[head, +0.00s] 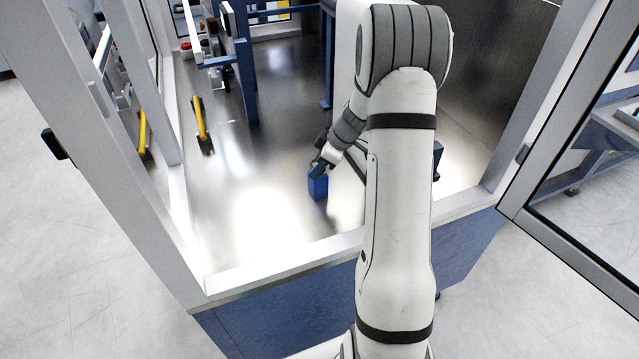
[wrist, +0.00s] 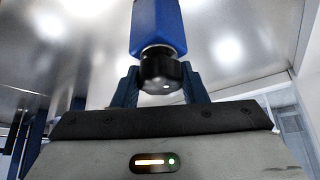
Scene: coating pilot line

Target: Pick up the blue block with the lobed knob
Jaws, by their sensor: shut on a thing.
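The blue block (head: 318,187) is upright at the metal floor of the enclosure, left of my arm in the head view. In the wrist view the blue block (wrist: 158,25) is at the top centre, with its black knob (wrist: 162,76) towards me. My gripper (wrist: 160,84) has its two blue fingers on either side of the knob and is shut on it. In the head view my gripper (head: 319,168) is at the top of the block. I cannot tell whether the block touches the floor.
The enclosure has a pale front sill (head: 290,261) and a white post at the left. Yellow handles (head: 200,118) and a blue frame (head: 243,70) stand at the left and back. The shiny floor (head: 262,215) left of the block is clear.

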